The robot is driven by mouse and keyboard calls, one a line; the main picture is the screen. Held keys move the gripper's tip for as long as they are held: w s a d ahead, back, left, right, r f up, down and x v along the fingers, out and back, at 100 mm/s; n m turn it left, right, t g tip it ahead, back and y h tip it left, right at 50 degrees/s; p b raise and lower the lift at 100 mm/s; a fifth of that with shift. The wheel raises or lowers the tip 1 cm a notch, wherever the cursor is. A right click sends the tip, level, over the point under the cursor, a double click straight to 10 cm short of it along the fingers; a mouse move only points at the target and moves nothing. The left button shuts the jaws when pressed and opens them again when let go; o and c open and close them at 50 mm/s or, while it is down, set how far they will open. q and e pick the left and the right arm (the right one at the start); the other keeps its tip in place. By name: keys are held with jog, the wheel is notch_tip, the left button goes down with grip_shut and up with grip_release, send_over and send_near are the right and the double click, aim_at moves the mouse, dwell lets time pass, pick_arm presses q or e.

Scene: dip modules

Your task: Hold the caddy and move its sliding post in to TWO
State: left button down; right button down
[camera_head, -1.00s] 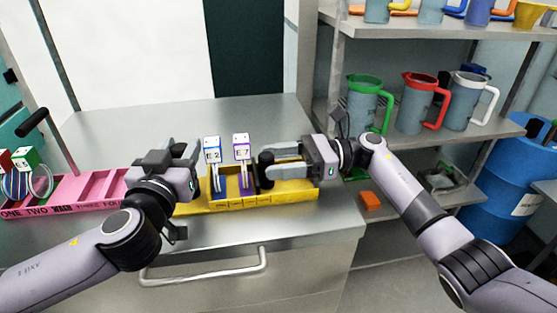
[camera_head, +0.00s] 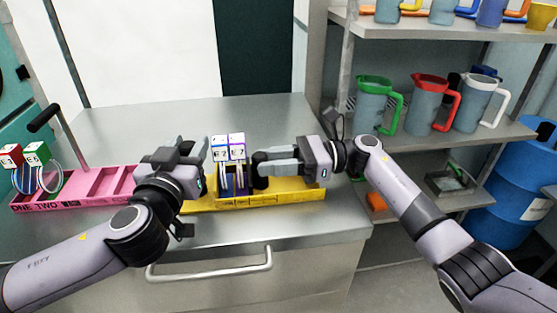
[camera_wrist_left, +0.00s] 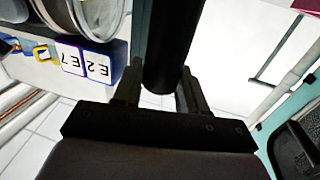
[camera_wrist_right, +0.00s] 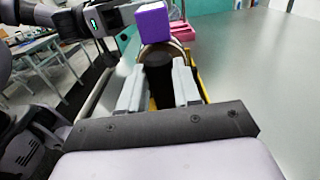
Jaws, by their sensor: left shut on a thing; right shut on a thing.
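The yellow caddy (camera_head: 290,196) lies along the counter in the head view. Two cubes labelled E2 (camera_head: 220,154) and E7 (camera_head: 237,152) stand side by side above its middle, on blue and purple modules; they also show in the left wrist view (camera_wrist_left: 97,67). My left gripper (camera_head: 200,152) is left of them, shut on a black cylindrical handle (camera_wrist_left: 170,45). My right gripper (camera_head: 266,164) is right of E7, shut on a black rounded post part (camera_wrist_right: 160,75) at the caddy. The lower post and slot label are hidden.
A pink caddy (camera_head: 98,201) marked ONE TWO THREE FOUR, with a black handle (camera_head: 44,117) and red and green cubes, lies left. A shelf (camera_head: 440,142) with several jugs stands right. The counter (camera_head: 260,115) behind the caddies is clear.

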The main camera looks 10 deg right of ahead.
jog(key=c, duration=0.8)
grip_release()
jog(key=d, duration=1.2)
pick_arm(q)
jog(key=c, duration=0.9)
grip_release()
jog(key=shift+c, duration=0.2)
